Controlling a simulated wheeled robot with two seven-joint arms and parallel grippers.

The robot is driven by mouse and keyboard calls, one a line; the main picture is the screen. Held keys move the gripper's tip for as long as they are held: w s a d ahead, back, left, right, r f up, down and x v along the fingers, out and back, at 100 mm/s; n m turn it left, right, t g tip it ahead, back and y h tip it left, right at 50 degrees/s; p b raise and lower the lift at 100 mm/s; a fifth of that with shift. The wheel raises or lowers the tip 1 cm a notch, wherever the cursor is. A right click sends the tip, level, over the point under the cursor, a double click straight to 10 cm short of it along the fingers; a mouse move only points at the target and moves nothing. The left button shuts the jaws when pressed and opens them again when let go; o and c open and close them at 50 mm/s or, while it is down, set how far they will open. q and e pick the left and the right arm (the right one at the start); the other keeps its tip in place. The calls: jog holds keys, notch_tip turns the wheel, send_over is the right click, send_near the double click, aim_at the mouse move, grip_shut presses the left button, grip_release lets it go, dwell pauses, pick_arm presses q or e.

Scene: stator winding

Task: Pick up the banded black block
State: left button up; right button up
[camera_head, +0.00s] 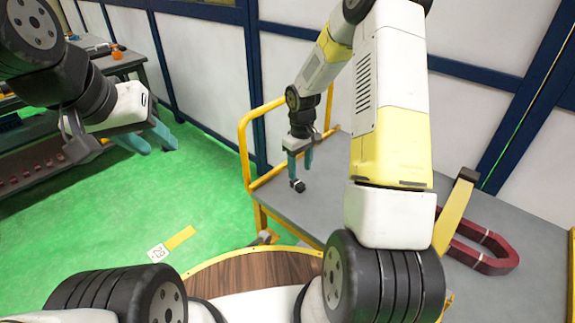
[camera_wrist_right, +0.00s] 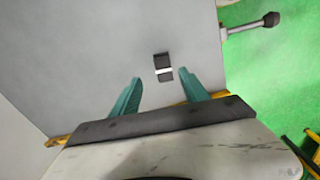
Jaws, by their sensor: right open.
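The banded black block (camera_wrist_right: 163,67) lies on the grey tabletop in the right wrist view, dark with a white band across it. It shows small in the head view (camera_head: 298,186), just below the fingertips of my right gripper (camera_head: 299,165). In the right wrist view my right gripper (camera_wrist_right: 164,88) is open, its two teal fingers pointing toward the block, which lies between and slightly beyond the tips. I cannot see contact with the block. My left gripper (camera_head: 158,143) hangs over the green floor at the left, empty, with its teal fingers apart.
The grey table (camera_head: 330,215) has a yellow rail (camera_head: 243,150) along its left edge. A dark red U-shaped piece (camera_head: 485,250) with pale bands lies on the right of the table. A workbench (camera_head: 30,155) stands at the far left. A metal rod with a dark knob (camera_wrist_right: 270,19) juts beyond the table edge.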

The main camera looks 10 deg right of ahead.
aim_at(298, 183)
jog(key=f, duration=0.5)
jog(key=shift+s+a+f, duration=0.15)
jog(key=shift+a+f, duration=0.1)
jog(key=shift+f, duration=0.1)
grip_shut()
